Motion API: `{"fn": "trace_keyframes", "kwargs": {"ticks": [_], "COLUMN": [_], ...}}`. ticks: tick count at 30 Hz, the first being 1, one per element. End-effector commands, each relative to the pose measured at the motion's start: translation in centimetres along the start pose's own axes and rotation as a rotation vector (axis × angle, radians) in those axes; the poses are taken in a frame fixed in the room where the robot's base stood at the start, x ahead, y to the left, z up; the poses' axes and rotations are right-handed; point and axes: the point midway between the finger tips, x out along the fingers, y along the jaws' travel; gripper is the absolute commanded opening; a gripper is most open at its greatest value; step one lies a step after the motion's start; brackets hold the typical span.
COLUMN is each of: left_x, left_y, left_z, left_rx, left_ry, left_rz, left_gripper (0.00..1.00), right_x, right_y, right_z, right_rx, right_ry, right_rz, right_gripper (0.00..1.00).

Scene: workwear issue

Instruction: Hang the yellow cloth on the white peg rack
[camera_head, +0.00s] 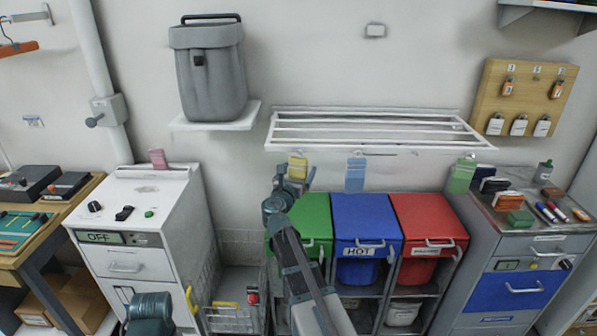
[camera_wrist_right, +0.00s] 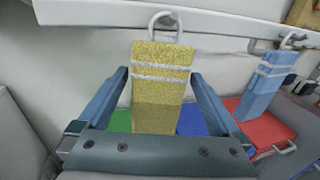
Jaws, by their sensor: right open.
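The yellow cloth (camera_head: 297,167) hangs upright below the left end of the white rack (camera_head: 480,143). In the right wrist view the yellow cloth (camera_wrist_right: 158,95) has two pale stripes and a white loop at its top, in front of the white edge (camera_wrist_right: 100,14). I cannot tell whether the loop is over a peg. My right gripper (camera_head: 295,178) is open, with one finger on each side of the cloth; the fingers (camera_wrist_right: 160,76) stand apart from its edges. Only a teal part of my left arm shows at the bottom left; its gripper is out of view.
A blue cloth (camera_head: 355,175) and a green cloth (camera_head: 461,176) hang farther right. A pink cloth (camera_head: 158,159) is at the left. Green (camera_head: 316,213), blue (camera_head: 368,215) and red (camera_head: 425,212) bins stand below. A grey bin (camera_head: 210,75) sits on a shelf.

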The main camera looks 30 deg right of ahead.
Motion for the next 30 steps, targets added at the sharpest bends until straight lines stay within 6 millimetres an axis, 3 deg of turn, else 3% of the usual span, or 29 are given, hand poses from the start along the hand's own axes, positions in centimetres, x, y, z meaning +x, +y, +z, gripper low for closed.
{"fn": "trace_keyframes", "kwargs": {"ticks": [5, 21, 30], "left_x": [0.0, 0.0, 0.0], "left_y": [0.0, 0.0, 0.0], "left_z": [0.0, 0.0, 0.0], "left_rx": [0.0, 0.0, 0.0], "left_ry": [0.0, 0.0, 0.0], "left_rz": [0.0, 0.0, 0.0], "left_gripper": [1.0, 1.0, 1.0], "right_x": [-1.1, -11.7, -13.8], "right_y": [0.0, -0.1, 0.0], "right_z": [0.0, 0.0, 0.0], "right_rx": [0.0, 0.0, 0.0], "right_ry": [0.0, 0.0, 0.0], "right_rz": [0.001, 0.002, 0.0], "right_gripper": [1.0, 1.0, 1.0]}}
